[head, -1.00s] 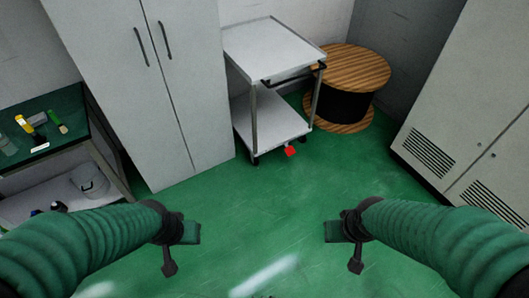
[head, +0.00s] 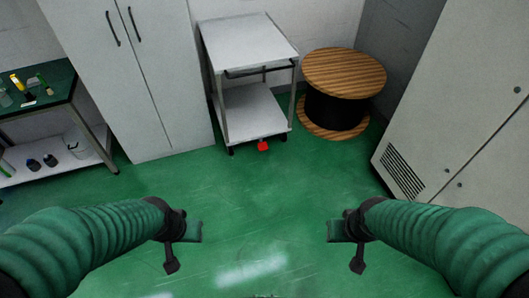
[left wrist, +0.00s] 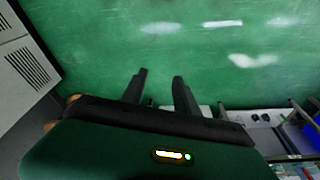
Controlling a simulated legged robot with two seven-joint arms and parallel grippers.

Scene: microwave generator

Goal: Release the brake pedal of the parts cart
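The parts cart (head: 247,42) is a white two-shelf trolley on wheels against the back wall, with a dark push bar along its front. Its red brake pedal (head: 263,146) sticks out low at the front, just above the floor. My left gripper (head: 185,235) is well short of the cart, on the near left. In the left wrist view its two dark fingers (left wrist: 160,80) are apart with nothing between them. My right gripper (head: 343,235) is on the near right, also well short of the cart. Its finger gap cannot be made out. Neither gripper touches the cart.
A wooden cable spool (head: 345,72) stands right of the cart. A tall grey cabinet (head: 150,75) stands left of it. A workbench (head: 62,108) is at the left, and a large vented cabinet (head: 455,110) at the right. The green floor (head: 262,195) between me and the cart is clear.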

